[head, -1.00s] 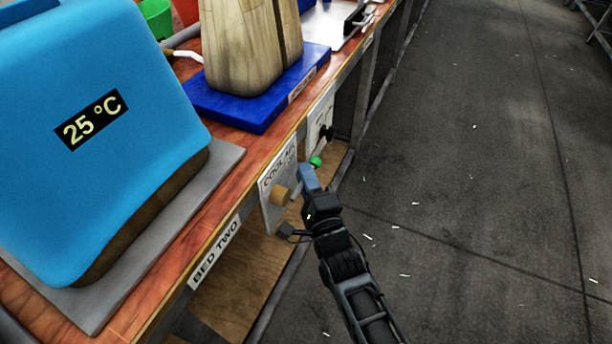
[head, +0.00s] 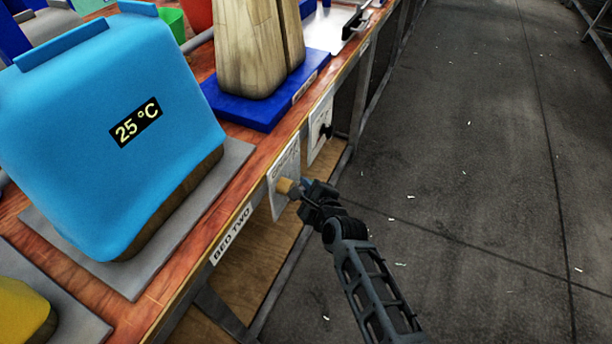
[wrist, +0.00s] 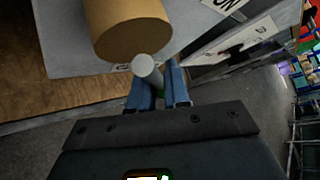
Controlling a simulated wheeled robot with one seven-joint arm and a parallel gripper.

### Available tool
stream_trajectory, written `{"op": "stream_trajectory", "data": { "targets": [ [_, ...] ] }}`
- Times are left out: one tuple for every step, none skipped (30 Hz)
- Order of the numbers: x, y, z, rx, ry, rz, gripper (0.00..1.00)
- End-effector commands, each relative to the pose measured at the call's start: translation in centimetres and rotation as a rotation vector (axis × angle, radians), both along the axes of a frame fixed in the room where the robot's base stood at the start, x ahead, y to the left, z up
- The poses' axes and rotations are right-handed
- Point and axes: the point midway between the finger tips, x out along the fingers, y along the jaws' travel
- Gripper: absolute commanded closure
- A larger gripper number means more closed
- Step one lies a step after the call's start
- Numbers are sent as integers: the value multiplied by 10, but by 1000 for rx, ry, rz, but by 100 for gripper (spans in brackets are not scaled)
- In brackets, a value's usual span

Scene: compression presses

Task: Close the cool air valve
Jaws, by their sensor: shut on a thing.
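The cool air valve (head: 287,187) has a tan round body on a white panel (head: 284,164) on the bench's front side. In the wrist view the valve body (wrist: 128,25) fills the upper left, and a grey handle rod (wrist: 148,70) runs from it towards my fingers. My gripper (head: 306,186) is right beside the valve. In the wrist view my gripper's blue fingers (wrist: 160,88) are shut on the handle, one on each side. A bit of green shows between them; most of the handle's end is hidden.
A blue press cover (head: 100,150) reading 25 °C stands on a grey plate on the bench. A "BED TWO" label (head: 233,232) is on the bench edge. A second panel with a black handle (head: 321,130) is just beyond the valve.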

Motion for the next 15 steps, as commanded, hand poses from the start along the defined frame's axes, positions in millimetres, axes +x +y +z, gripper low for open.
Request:
{"op": "stream_trajectory", "data": {
  "targets": [
    [-2, 1, 6, 15, 46, -1, 100],
    [-3, 1, 5, 26, 74, -1, 100],
    [-5, 2, 3, 38, 109, -1, 100],
    [-7, 2, 1, 49, 136, 0, 100],
    [-8, 3, 0, 57, 163, 0, 100],
    [-10, 4, -1, 70, 199, 1, 100],
    [-11, 4, -3, 81, 224, 0, 100],
    [-13, 5, -4, 89, 252, 0, 100],
    [-15, 5, -6, 103, 287, -1, 100],
    [-17, 6, -7, 113, 314, 0, 100],
    [-18, 6, -8, 122, 340, -1, 100],
    [-20, 7, -9, 136, 375, -1, 100],
    [-22, 8, -10, 144, 400, 0, 100],
    [-23, 8, -11, 152, 424, 0, 100],
    [-25, 9, -12, 165, 457, 0, 100]
  ]
}}
